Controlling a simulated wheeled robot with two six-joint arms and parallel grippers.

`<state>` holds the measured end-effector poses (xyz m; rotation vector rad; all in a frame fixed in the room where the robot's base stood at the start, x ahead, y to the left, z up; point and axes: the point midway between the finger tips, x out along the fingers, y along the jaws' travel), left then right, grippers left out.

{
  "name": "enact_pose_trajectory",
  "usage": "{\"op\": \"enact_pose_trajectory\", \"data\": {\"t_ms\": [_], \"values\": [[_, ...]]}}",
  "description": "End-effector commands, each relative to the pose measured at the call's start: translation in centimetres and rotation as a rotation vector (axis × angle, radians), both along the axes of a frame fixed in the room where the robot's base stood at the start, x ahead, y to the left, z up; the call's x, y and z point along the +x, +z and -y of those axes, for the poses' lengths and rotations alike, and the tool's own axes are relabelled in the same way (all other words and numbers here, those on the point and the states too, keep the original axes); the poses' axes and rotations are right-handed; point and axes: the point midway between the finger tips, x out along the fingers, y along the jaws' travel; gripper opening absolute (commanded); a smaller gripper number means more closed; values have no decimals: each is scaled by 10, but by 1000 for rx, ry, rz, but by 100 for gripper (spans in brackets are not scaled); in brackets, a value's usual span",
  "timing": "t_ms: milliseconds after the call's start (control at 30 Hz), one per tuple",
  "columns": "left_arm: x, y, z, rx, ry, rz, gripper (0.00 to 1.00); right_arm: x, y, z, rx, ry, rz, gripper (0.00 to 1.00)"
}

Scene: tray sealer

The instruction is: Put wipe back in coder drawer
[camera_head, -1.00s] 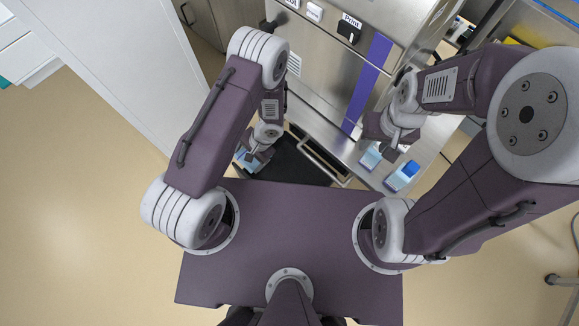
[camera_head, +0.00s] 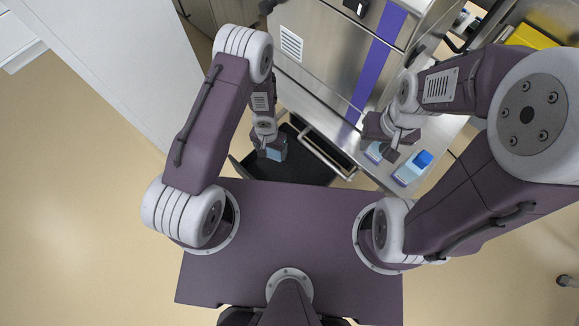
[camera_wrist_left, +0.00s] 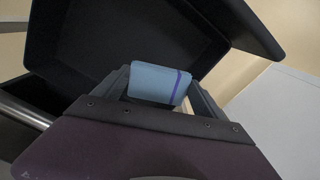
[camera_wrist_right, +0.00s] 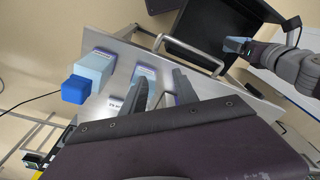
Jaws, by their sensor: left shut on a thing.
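The wipe (camera_head: 277,154) is a light blue packet; in the left wrist view (camera_wrist_left: 155,82) it shows a purple stripe. My left gripper (camera_head: 271,150) is shut on it, with a finger on each side. The gripper and wipe are over the open black coder drawer (camera_head: 320,172), whose interior looks empty where visible. The drawer also shows in the right wrist view (camera_wrist_right: 228,22). I cannot tell the wipe's exact height above the drawer floor. My right gripper (camera_wrist_right: 160,80) is open above the steel shelf, its fingers apart over a small pale blue-and-white item (camera_wrist_right: 152,90).
A pale bottle with a blue cap (camera_head: 414,166) stands on the steel shelf (camera_head: 440,135) at the right, near my right gripper. The drawer's bar handle (camera_head: 325,155) runs along its right side. The steel machine with a purple stripe (camera_head: 375,60) rises behind.

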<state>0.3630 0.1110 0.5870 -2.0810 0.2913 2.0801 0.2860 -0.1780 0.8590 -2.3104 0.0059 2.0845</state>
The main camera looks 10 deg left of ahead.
Motion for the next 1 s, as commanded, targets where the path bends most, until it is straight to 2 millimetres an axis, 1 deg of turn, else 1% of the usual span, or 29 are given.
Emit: {"op": "enact_pose_trajectory", "data": {"t_ms": [67,200,300,367,533,567,700,767,833,867,1000], "values": [[0,-9,0,0,0,0,49,0,-9,0,0,0,1,36],[0,-46,0,0,-2,0,49,0,-46,0,0,0,0,36],[0,-61,0,0,-2,0,49,0,-62,0,0,0,0,36],[0,-64,0,1,0,0,49,0,-65,0,0,0,0,36],[0,-64,0,1,-1,0,49,0,-65,0,0,0,0,36],[0,-67,0,1,-2,0,49,0,-68,0,0,0,1,36],[0,-94,0,1,-2,-1,49,0,-95,0,0,0,0,36],[0,-103,0,1,-1,0,49,0,-104,0,0,0,0,36],[0,-103,0,1,-2,0,49,0,-104,0,0,0,0,36],[0,-101,0,1,-1,0,44,0,-102,0,0,0,0,36],[0,-99,0,1,-1,-1,43,0,-100,0,0,0,0,36]]}}
